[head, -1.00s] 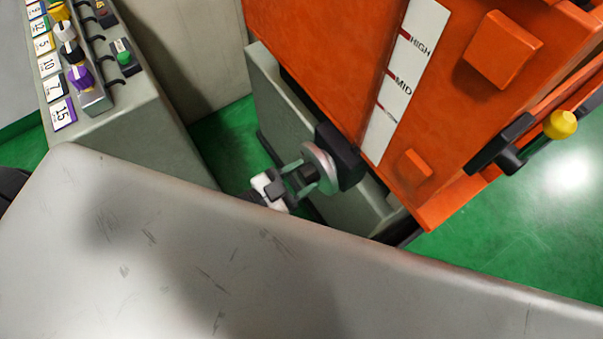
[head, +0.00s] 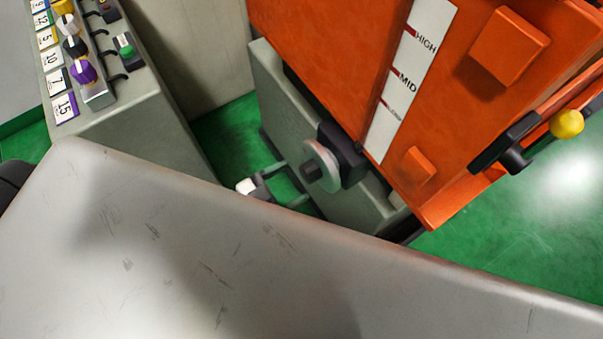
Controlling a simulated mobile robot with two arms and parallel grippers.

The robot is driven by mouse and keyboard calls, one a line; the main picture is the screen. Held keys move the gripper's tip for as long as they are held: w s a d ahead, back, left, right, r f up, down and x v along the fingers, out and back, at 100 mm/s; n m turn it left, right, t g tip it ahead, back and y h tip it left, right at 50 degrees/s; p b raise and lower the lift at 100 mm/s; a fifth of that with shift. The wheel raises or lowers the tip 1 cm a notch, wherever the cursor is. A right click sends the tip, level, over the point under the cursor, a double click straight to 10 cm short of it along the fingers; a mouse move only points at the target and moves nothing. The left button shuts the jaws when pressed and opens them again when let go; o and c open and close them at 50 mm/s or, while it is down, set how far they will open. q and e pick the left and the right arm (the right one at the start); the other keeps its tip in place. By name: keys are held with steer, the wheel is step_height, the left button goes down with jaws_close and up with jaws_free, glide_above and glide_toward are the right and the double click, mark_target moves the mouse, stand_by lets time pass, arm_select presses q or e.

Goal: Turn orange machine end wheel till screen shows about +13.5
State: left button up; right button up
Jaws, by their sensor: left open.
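The orange machine (head: 330,70) fills the upper right of the head view. Its end wheel (head: 321,165), a pale disc with a dark hub on a black mount, sits low on the machine's left end. My left gripper (head: 293,183) is just left of and below the wheel. Its two thin fingers are spread and empty, with green floor showing between them, and they appear clear of the wheel rim. The grey surface in front hides part of the arm behind. No screen with a reading is in view. My right gripper is not in view.
A large grey scratched surface (head: 200,250) fills the foreground. A grey cabinet (head: 130,130) with coloured knobs and number labels stands at left. A yellow-knobbed lever (head: 566,124) sticks out at right. Green floor (head: 225,140) shows in the gap by the wheel.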

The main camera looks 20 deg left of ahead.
arm_select(q)
steer(key=v, duration=0.7)
steer(key=shift+b, duration=0.3)
steer(key=shift+s, duration=0.1)
steer(key=s+a+f+n+g+y, duration=0.1)
steer(key=a+f+n+g+y, duration=0.25)
steer(key=f, duration=1.05)
steer(key=s+a+f+n+g+y, duration=0.15)
steer(key=a+f+y, duration=0.45)
steer(key=f, duration=0.9)
steer(key=s+d+f+n+g+y, duration=0.1)
steer(key=s+d+f+n+g, duration=0.1)
steer(key=s+f+g, duration=0.6)
steer(key=s+f, duration=0.6)
steer(key=s, duration=0.1)
steer(key=shift+s, duration=0.35)
steer(key=shift+d+y, duration=0.15)
steer(key=shift+y, duration=0.1)
